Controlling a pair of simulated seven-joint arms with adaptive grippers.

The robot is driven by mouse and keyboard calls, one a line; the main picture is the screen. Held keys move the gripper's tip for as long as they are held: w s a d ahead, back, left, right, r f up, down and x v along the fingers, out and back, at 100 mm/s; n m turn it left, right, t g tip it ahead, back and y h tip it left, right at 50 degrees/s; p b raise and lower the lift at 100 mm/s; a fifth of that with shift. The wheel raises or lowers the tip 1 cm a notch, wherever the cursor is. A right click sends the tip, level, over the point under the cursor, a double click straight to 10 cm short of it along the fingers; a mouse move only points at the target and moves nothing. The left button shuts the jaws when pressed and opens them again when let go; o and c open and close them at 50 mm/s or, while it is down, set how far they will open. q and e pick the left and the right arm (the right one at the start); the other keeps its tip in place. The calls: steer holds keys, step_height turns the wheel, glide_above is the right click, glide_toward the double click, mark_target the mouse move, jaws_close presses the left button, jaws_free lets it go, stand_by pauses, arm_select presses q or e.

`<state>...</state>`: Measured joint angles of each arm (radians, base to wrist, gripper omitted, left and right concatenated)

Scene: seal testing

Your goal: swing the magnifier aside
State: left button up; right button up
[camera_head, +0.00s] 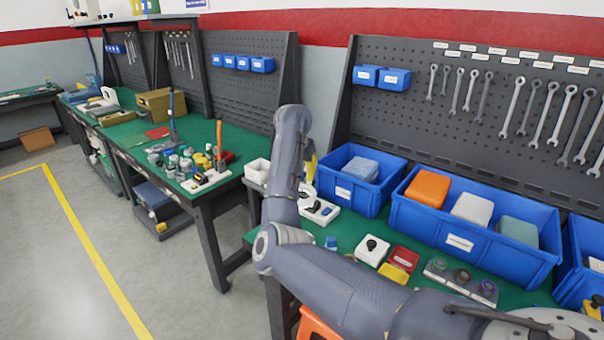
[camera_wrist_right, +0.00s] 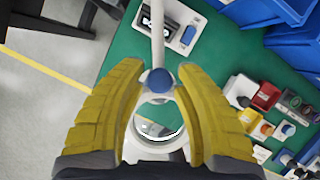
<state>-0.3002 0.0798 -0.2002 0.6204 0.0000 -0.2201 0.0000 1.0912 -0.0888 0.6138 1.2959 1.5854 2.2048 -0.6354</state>
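The magnifier shows in the right wrist view as a round lens ring (camera_wrist_right: 135,137) with a blue knob (camera_wrist_right: 160,80) and a pale rod (camera_wrist_right: 158,40) running up from it. My right gripper (camera_wrist_right: 160,68) has its two yellow fingers spread on either side of the knob and ring, with a visible gap at the knob. In the head view my right arm hides most of the gripper; only a little yellow shows. A pale curved piece, probably the magnifier's ring (camera_head: 309,193), shows beside the arm. My left gripper is not in view.
A white device (camera_wrist_right: 183,33) lies on the green bench close by. Blue bins (camera_head: 480,245) and (camera_head: 352,192) stand along the back of the bench below the pegboard. Small red, yellow and white boxes (camera_head: 403,258) sit in front. Open floor (camera_head: 80,250) lies left.

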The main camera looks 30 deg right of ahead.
jaws_close()
steer(key=shift+s+d+r, duration=0.1)
stand_by(0.4)
